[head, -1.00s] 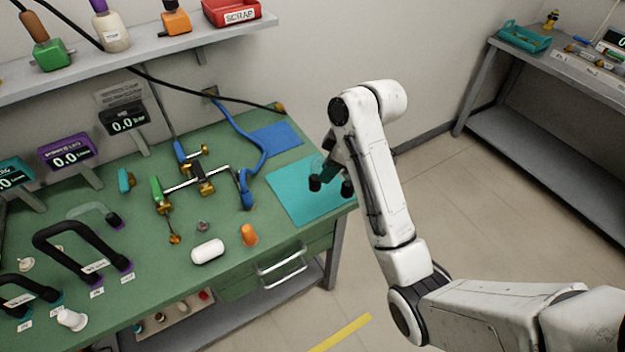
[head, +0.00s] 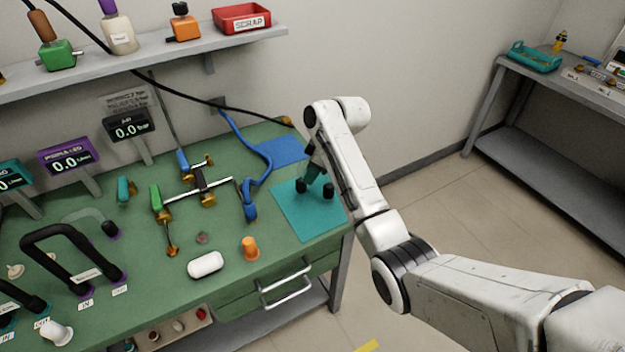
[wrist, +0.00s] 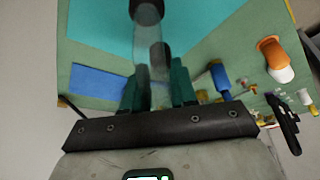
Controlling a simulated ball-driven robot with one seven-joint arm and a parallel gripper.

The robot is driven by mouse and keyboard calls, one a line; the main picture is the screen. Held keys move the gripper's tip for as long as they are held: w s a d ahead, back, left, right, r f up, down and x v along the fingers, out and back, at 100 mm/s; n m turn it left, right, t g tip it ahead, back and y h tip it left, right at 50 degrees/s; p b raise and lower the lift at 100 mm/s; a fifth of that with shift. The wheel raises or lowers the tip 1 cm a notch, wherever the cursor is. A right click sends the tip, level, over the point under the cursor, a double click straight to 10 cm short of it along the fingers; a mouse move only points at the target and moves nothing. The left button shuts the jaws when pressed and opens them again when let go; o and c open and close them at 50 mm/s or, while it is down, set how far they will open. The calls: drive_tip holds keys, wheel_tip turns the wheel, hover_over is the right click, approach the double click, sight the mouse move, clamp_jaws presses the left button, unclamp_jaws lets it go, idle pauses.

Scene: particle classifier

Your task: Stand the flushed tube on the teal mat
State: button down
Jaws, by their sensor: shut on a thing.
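My gripper (head: 315,187) is over the teal mat (head: 298,222) at the right end of the green bench. In the wrist view its dark green fingers (wrist: 158,90) are shut on a clear tube (wrist: 150,45) with dark ends. The tube's far end points toward the teal mat (wrist: 100,22). In the head view the tube shows only as dark ends by the fingers. I cannot tell whether it touches the mat.
A blue mat (head: 282,150) lies behind the teal mat. A blue hose (head: 262,165) and a brass-fitted manifold (head: 200,185) stand to the left. An orange stopper (head: 250,248) and a white capsule (head: 206,264) lie nearer the front.

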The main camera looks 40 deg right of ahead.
drive_tip(key=shift+f+p, duration=0.35)
drive_tip(key=shift+f, duration=1.25)
drive_tip(key=shift+f, duration=0.1)
drive_tip(key=c, duration=0.9)
unclamp_jaws()
drive_tip(key=v, duration=1.2)
drive_tip(key=s+a+f+m, duration=0.2)
drive_tip(key=s+a+f, duration=0.5)
drive_tip(key=a+f, duration=0.25)
drive_tip(key=s+a+f+m+g, duration=0.1)
drive_tip(key=s+a+f, duration=0.1)
drive_tip(key=s, duration=0.6)
drive_tip(key=s+a+f+m+g+h, duration=0.1)
drive_tip(key=s+a, duration=0.3)
drive_tip(key=s, duration=0.4)
drive_tip(key=s+a+f+m+h, duration=0.1)
drive_tip(key=s+a+f+m, duration=0.1)
drive_tip(key=s, duration=0.6)
drive_tip(key=shift+s+a+f+g, duration=0.1)
drive_tip(key=shift+a+f+g, duration=0.3)
drive_tip(key=shift+a+f, duration=0.3)
